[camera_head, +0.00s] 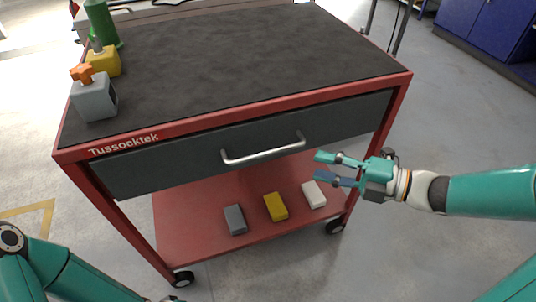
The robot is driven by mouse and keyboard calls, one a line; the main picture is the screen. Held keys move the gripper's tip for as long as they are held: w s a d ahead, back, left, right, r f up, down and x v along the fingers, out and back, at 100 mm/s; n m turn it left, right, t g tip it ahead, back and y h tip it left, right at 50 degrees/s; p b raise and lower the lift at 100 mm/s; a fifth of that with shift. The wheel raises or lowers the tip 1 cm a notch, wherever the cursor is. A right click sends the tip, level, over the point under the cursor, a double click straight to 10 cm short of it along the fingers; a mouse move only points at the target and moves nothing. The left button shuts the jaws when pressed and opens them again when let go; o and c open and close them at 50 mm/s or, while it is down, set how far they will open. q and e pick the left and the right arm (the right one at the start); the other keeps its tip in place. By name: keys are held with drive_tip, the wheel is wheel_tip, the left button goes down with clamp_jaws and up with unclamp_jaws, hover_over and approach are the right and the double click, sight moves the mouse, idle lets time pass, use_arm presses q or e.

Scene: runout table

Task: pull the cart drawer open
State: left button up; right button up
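The red cart (242,106) stands in front of me with a dark grey top and one dark grey drawer (180,166) under it. The drawer front sits flush in the frame, so it looks shut. Its silver bar handle (263,154) is in the middle of the front. My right gripper (318,166) is open and empty, its fingers pointing left, a little right of the handle and apart from it. My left arm shows at the lower left; its gripper is at most a sliver at the bottom edge, too little to judge.
Grey (235,220), yellow (276,207) and white (314,194) blocks lie on the lower shelf. A blue cabinet (490,30) stands at the back right. Floor around is clear.

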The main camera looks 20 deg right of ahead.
sight(268, 151)
drive_tip(key=b+x, duration=0.1)
drive_tip(key=x, duration=1.2)
drive_tip(key=shift+w+a+f+b, duration=0.1)
drive_tip(key=shift+w+b, duration=0.1)
drive_tip(key=shift+b, duration=0.2)
clamp_jaws()
drive_tip(key=shift+s+f, duration=0.1)
drive_tip(key=shift+s, duration=0.05)
